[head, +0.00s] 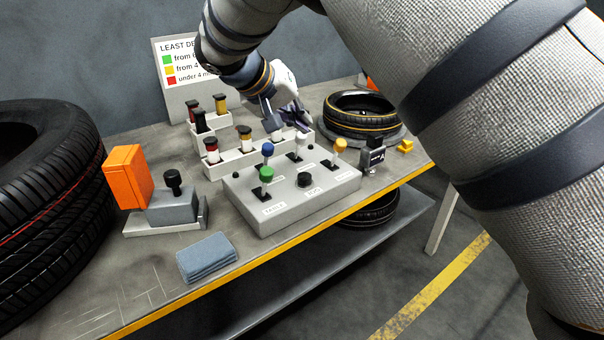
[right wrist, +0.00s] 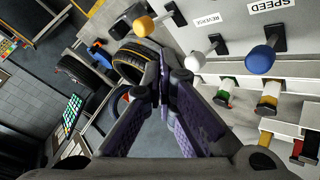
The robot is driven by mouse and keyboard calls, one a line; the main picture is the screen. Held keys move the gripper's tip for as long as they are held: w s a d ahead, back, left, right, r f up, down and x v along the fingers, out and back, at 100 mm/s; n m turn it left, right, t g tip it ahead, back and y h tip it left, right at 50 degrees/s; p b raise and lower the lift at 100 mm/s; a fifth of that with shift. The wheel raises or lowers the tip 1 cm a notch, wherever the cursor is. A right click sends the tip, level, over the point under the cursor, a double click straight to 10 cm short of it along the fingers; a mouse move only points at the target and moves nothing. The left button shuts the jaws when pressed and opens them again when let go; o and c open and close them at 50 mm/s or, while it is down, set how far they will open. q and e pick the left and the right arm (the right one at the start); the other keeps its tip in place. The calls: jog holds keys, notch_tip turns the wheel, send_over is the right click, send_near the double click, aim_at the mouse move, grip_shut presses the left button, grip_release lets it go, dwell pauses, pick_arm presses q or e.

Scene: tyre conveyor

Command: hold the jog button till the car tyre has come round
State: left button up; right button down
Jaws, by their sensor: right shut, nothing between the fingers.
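The grey control box (head: 335,193) carries a blue-topped lever (head: 267,149), a green one (head: 266,173), a white one (head: 302,140), a yellow one (head: 340,146) and a black knob (head: 304,180). I cannot tell which control is the jog button. A tyre with a yellow line (head: 362,112) lies flat on a round grey base at the back right. My right gripper (head: 292,122) is shut and empty, just behind the control box, near the white lever. In the right wrist view its closed tips (right wrist: 162,82) appear beside the white knob (right wrist: 194,61). My left gripper is out of view.
A large tyre with a red line (head: 50,200) stands at the left. A stepped rack of coloured plungers (head: 222,165) stands behind the box. Another tyre (head: 372,211) is below.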

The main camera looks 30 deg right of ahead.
jog(key=b, duration=0.1)
send_over(301, 175)
notch_tip(301, 175, down, 8)
jog(key=shift+r, duration=0.15)
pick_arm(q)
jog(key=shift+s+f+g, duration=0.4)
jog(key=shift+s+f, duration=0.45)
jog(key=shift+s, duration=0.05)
pick_arm(e)
jog(key=shift+f, duration=0.65)
jog(key=shift+f, duration=0.4)
dwell(0.5)
